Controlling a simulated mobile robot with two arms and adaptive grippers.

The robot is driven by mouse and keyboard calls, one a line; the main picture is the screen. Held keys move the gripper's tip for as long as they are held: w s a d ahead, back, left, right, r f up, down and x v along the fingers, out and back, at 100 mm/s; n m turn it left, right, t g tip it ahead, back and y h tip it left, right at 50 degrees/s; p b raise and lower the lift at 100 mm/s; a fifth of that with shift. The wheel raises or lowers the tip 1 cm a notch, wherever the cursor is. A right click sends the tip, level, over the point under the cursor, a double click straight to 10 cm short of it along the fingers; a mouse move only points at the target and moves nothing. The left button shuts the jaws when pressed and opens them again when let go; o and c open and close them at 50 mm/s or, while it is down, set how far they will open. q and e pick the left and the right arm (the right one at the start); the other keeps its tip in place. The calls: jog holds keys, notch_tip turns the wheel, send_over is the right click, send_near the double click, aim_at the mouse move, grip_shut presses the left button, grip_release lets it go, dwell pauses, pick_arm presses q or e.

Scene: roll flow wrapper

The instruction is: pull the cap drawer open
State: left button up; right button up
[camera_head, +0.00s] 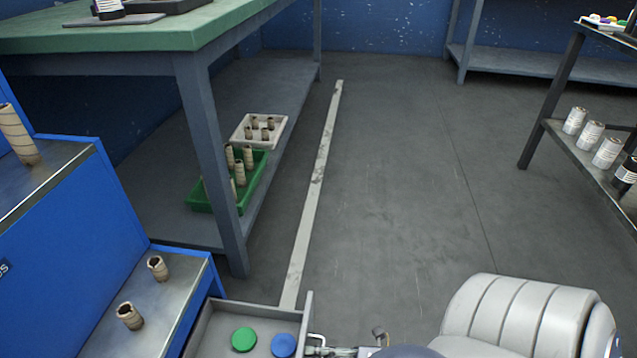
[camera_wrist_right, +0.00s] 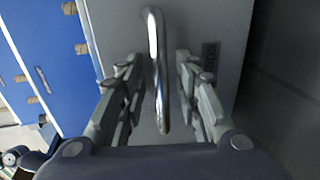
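The cap drawer (camera_head: 205,330) is a grey tray that stands open at the bottom of the head view. A green cap (camera_head: 244,339) and a blue cap (camera_head: 283,345) lie in it. The right wrist view shows its grey front (camera_wrist_right: 215,25) with a shiny bar handle (camera_wrist_right: 155,50) and a dark label. My right gripper (camera_wrist_right: 158,75) is open around the handle, one finger on each side, with gaps visible. In the head view only a small part of the right gripper (camera_head: 340,350) shows beside the drawer front. My left gripper is not in view.
A blue stepped cabinet (camera_head: 70,240) with several cardboard tubes stands at left. Behind it is a green-topped bench (camera_head: 130,35) with a green crate (camera_head: 205,203) and a white tray (camera_head: 240,135) on its lower shelf. A shelf with cans (camera_head: 590,135) stands right. The middle floor is clear.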

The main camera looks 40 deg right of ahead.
jog(key=shift+s, duration=0.1)
jog(key=v, duration=1.2)
